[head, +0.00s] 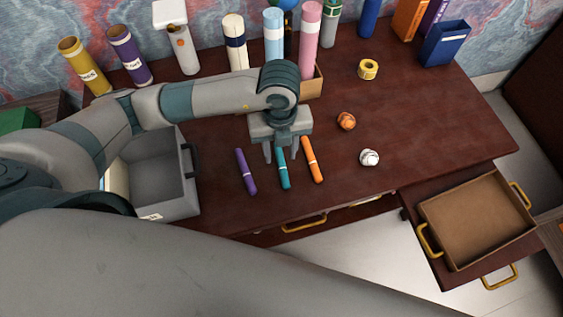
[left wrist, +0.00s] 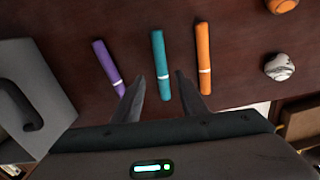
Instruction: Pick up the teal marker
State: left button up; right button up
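The teal marker (head: 284,168) lies on the dark red desk between a purple marker (head: 246,172) and an orange marker (head: 312,160). It also shows in the left wrist view (left wrist: 160,65), with the purple marker to its left and the orange one to its right. My left gripper (head: 284,158) is open above the teal marker's far part in the head view. In the left wrist view its two fingers (left wrist: 160,85) stand apart, one on either side of the teal marker's near end. Nothing shows gripped. My right gripper is not in view.
A grey bin (head: 165,180) stands close on the left. An orange crumpled ball (head: 346,121), a white ball (head: 369,158) and a yellow tape roll (head: 368,69) lie to the right. Several tubes stand along the back. A brown tray (head: 478,222) is at the lower right.

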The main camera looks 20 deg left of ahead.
aim_at(282, 163)
pick_arm(q)
jog(key=shift+f+p, duration=0.5)
jog(key=shift+f, duration=0.15)
jog(key=f+p, duration=0.1)
jog(key=f, duration=0.2)
jog(key=shift+w, duration=0.2)
jog(key=shift+f, duration=0.4)
jog(key=shift+c, duration=0.5)
jog(key=shift+d, duration=0.1)
grip_shut()
